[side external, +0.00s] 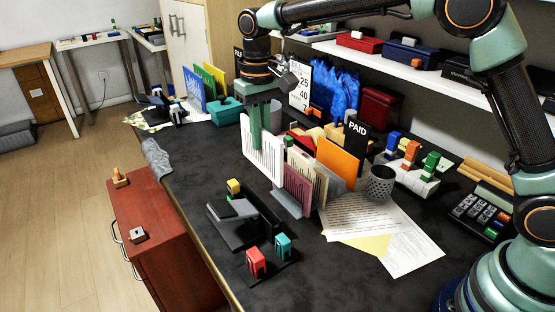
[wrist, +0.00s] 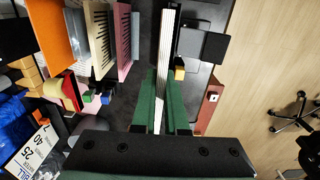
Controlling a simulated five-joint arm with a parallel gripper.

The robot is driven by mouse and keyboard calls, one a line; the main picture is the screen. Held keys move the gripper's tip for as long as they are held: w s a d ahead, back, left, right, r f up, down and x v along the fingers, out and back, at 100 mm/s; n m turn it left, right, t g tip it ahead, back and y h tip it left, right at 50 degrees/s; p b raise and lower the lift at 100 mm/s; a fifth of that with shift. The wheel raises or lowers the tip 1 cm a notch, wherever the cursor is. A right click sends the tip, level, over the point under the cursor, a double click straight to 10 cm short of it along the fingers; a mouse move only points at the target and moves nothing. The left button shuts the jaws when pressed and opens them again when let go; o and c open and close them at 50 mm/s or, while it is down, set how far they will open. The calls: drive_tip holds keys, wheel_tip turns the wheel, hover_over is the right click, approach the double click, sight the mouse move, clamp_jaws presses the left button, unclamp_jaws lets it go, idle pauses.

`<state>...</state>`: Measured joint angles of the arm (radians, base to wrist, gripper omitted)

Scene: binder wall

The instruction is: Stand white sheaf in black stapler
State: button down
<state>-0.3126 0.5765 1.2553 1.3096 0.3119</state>
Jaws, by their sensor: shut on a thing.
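My gripper (side external: 262,130) has green fingers shut on the upper part of the white sheaf (side external: 256,165). The sheaf is upright, and its lower edge is close behind the black stapler; I cannot tell whether they touch. In the wrist view, the sheaf (wrist: 167,40) is seen edge-on between the fingers (wrist: 161,92). The black stapler (side external: 233,212) lies on the dark desk, below and in front of the sheaf in the side view. The wrist view shows dark blocky parts, probably the stapler (wrist: 203,42), beside the sheaf.
A sorter with pink, cream and orange sheets (side external: 338,160) stands close right of the sheaf. Red (side external: 255,262) and teal (side external: 283,246) blocks stand at the stapler's near end. A mesh cup (side external: 380,184) and loose papers (side external: 385,232) lie right. The desk's left-front strip is clear.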

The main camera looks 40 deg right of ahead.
drive_tip(key=shift+s+a+f, duration=0.15)
drive_tip(key=shift+a+f, duration=0.1)
drive_tip(key=shift+a, duration=0.35)
drive_tip(key=shift+s+a+f, duration=0.1)
drive_tip(key=shift+a+f, duration=0.1)
drive_tip(key=shift+a, duration=0.35)
drive_tip(key=shift+f, duration=0.1)
drive_tip(key=shift+f, duration=2.7)
drive_tip(key=shift+f, duration=0.5)
drive_tip(key=shift+f, duration=0.6)
drive_tip(key=shift+f, duration=0.25)
drive_tip(key=shift+f, duration=0.25)
drive_tip(key=shift+f, duration=0.15)
